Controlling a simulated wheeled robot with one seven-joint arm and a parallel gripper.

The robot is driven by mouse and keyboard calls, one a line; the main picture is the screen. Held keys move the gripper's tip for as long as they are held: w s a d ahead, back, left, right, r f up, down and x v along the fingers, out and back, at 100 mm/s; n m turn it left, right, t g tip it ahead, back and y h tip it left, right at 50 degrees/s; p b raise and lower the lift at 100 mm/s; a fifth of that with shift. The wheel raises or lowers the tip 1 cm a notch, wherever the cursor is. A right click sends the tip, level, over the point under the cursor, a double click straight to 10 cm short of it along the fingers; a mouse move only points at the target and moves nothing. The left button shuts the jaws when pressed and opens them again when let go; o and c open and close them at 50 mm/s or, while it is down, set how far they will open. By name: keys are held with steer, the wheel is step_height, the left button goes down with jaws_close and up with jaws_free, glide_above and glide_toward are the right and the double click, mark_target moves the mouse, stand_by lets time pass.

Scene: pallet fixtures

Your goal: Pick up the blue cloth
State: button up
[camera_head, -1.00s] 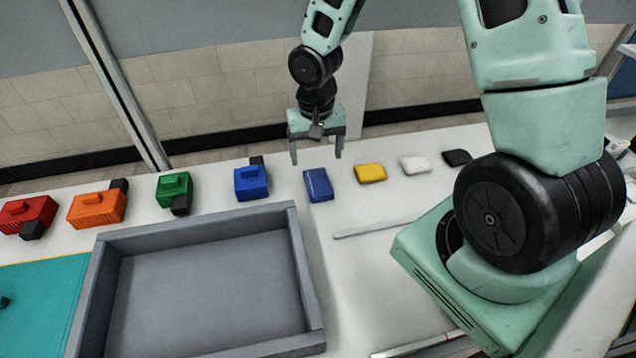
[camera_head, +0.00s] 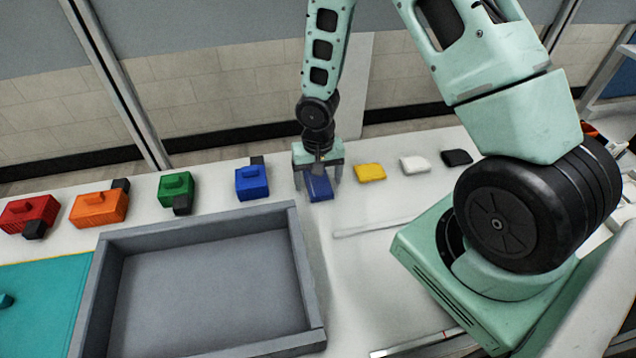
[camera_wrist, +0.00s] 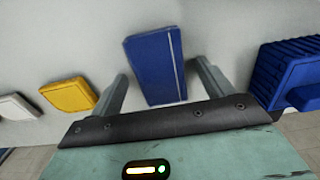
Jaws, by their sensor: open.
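The blue cloth (camera_head: 319,188) is a small folded block lying flat on the white table. It also shows in the wrist view (camera_wrist: 156,65), between the fingers. My gripper (camera_head: 319,182) is open and low over the cloth, with one finger on each side of it. In the wrist view, my gripper (camera_wrist: 165,88) shows a gap between each finger and the cloth's sides. The cloth's rear part is hidden by the gripper in the head view.
A yellow cloth (camera_head: 370,172), a white one (camera_head: 415,163) and a black one (camera_head: 457,157) lie to the right. A blue ribbed block (camera_head: 251,182) stands close on the left, with green, orange and red ones beyond. A grey tray (camera_head: 312,290) lies in front.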

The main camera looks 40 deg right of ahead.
mark_target(318, 181)
steer(key=c, duration=1.1)
steer(key=shift+o, duration=0.2)
steer(key=shift+r, duration=0.15)
step_height(318, 181, up, 10)
steer(key=shift+o, duration=0.5)
